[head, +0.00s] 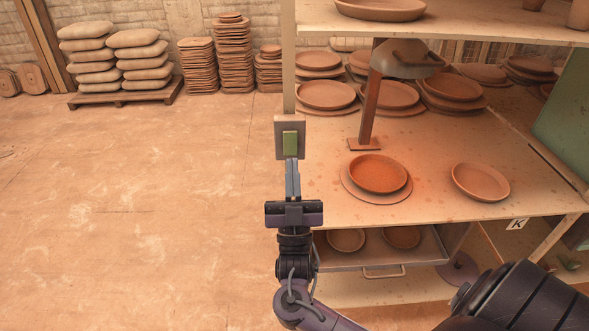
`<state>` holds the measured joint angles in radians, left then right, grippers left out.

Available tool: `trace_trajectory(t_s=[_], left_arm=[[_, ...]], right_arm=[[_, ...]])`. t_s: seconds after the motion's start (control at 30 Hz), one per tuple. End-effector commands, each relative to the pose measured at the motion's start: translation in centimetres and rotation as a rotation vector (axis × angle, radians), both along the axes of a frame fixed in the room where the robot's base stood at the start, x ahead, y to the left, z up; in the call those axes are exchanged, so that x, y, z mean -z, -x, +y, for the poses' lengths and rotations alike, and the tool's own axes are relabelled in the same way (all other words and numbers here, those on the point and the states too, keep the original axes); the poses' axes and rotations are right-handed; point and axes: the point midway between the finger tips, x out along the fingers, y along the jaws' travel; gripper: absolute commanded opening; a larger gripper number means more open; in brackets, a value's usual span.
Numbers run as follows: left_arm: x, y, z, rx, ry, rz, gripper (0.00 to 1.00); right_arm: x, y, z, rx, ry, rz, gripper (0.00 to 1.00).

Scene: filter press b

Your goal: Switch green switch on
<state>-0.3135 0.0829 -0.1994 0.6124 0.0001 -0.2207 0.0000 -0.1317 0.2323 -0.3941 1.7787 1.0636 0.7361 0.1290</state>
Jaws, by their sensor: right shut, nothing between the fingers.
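The green switch (290,143) sits on a small grey-brown plate (280,124) at the front left post of the shelf. My right gripper (291,163) is shut and empty, its fingers pointing up the picture. The fingertips overlap the lower edge of the green switch in the head view. I cannot tell whether they touch it. The lower part of the switch is hidden behind the fingertips. My left gripper is not in view.
The shelf (440,190) stands to the right, with clay plates and a lamp (405,60) on it. A drawer (383,262) is below. A pallet (125,92) of sacks and plate stacks (232,55) stand at the back. The floor on the left is clear.

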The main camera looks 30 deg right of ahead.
Motion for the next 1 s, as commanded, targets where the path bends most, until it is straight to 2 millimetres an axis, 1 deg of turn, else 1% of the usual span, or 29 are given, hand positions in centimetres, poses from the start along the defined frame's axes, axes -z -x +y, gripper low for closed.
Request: trace_trajectory(t_s=[0.03, 0.1, 0.17, 0.33, 0.43, 0.53, 0.6, 0.73, 1.0], left_arm=[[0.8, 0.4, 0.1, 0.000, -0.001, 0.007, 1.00], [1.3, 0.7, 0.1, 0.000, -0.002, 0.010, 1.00], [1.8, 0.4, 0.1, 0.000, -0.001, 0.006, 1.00], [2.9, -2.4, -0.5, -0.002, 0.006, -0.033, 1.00], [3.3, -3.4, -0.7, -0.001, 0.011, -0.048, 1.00], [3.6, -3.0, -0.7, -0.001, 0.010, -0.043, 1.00], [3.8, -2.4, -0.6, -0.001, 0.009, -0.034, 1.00], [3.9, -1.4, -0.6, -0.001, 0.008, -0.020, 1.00], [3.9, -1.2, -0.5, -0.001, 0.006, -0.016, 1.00]], right_arm=[[0.9, 0.5, 0.3, 0.001, -0.002, 0.001, 0.00], [1.5, 1.2, 0.7, 0.001, 0.000, 0.002, 0.00], [2.1, 1.8, 1.0, 0.001, -0.001, 0.001, 0.00], [3.9, 3.7, 2.2, 0.001, -0.002, 0.002, 0.00], [4.6, 4.7, 2.8, 0.002, -0.001, 0.000, 0.00], [5.1, 5.4, 3.2, 0.002, -0.001, 0.000, 0.00], [5.2, 5.6, 3.3, 0.002, 0.000, 0.000, 0.00], [5.2, 5.8, 3.4, 0.003, 0.000, -0.001, 0.00], [5.1, 5.7, 3.4, 0.002, 0.001, -0.001, 0.00]])
